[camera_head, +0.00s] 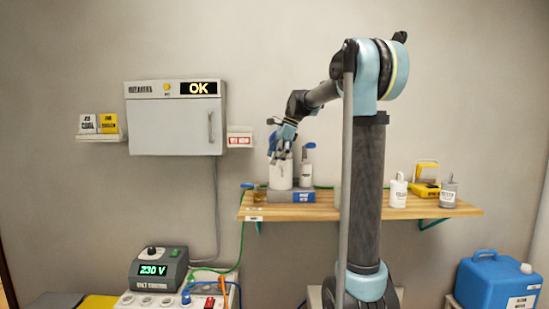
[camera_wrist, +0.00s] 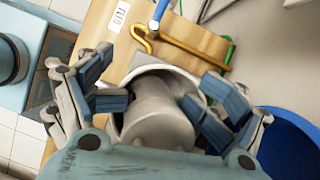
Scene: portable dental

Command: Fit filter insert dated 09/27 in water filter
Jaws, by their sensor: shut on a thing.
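My gripper (camera_head: 281,155) is at the white cylindrical water filter housing (camera_head: 280,176) on the left part of the wooden shelf. In the wrist view, my gripper (camera_wrist: 158,106) has its fingers on both sides of a pale grey cylinder, the filter insert (camera_wrist: 155,122), and is shut on it. The insert is at least partly inside the round white rim of the housing (camera_wrist: 158,69); how deep it sits I cannot tell. No date shows on the insert. The fingers and palm hide parts of it.
A second canister with a blue top (camera_head: 307,172) stands close to the housing's right. A brass pipe (camera_wrist: 180,50) runs near the rim. Two labelled canisters (camera_head: 398,191) (camera_head: 448,193) and a yellow device (camera_head: 426,182) stand farther right on the shelf (camera_head: 425,208). A cabinet (camera_head: 176,125) hangs left.

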